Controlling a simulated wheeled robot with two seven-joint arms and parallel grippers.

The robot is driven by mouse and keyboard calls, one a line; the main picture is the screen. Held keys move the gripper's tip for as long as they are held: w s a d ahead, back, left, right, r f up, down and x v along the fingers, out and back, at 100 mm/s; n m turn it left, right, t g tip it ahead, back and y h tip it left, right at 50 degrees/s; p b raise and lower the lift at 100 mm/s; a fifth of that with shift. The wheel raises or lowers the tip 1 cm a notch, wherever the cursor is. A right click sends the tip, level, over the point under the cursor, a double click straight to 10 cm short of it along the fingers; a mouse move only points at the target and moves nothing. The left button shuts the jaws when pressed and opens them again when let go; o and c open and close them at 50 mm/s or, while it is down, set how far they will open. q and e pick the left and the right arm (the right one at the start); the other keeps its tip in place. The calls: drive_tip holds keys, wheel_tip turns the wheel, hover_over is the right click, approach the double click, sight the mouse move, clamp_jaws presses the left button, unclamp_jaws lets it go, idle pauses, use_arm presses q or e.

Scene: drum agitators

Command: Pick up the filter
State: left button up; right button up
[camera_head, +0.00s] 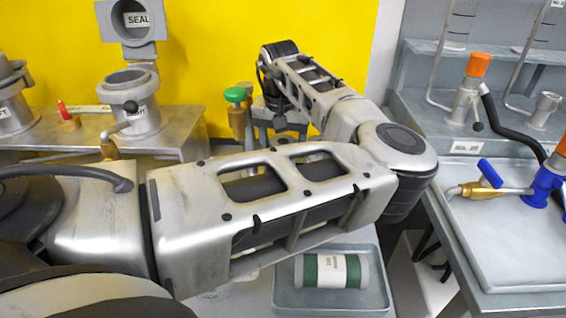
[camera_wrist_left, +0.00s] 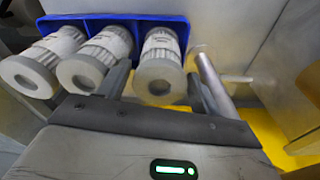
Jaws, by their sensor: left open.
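In the left wrist view, three white cylindrical filters with grey end rings lie side by side in a blue bin: a left one (camera_wrist_left: 42,60), a middle one (camera_wrist_left: 95,58) and a right one (camera_wrist_left: 160,62). The blue bin (camera_wrist_left: 190,24) shows behind and around them. My left gripper (camera_wrist_left: 158,74) is open, with its fingers on either side of the right filter's near end; I cannot tell whether they touch it. In the head view my left arm crosses the middle, and its gripper cannot be made out clearly. My right gripper is not in view.
A silver rod (camera_wrist_left: 213,76) stands close to the right finger. In the head view, a green and white cylinder (camera_head: 331,270) lies in a grey tray (camera_head: 285,300). A metal bench (camera_head: 185,135) with fittings is at left; a tray with a blue-handled valve (camera_head: 490,173) is at right.

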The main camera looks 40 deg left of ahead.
use_arm(q)
drive_tip(key=shift+w+a+f, duration=0.15)
drive_tip(key=shift+w+f, duration=0.05)
drive_tip(key=shift+f, duration=0.8)
drive_tip(key=c, duration=0.8)
drive_tip(key=shift+o, duration=0.2)
drive_tip(key=shift+r, duration=0.2)
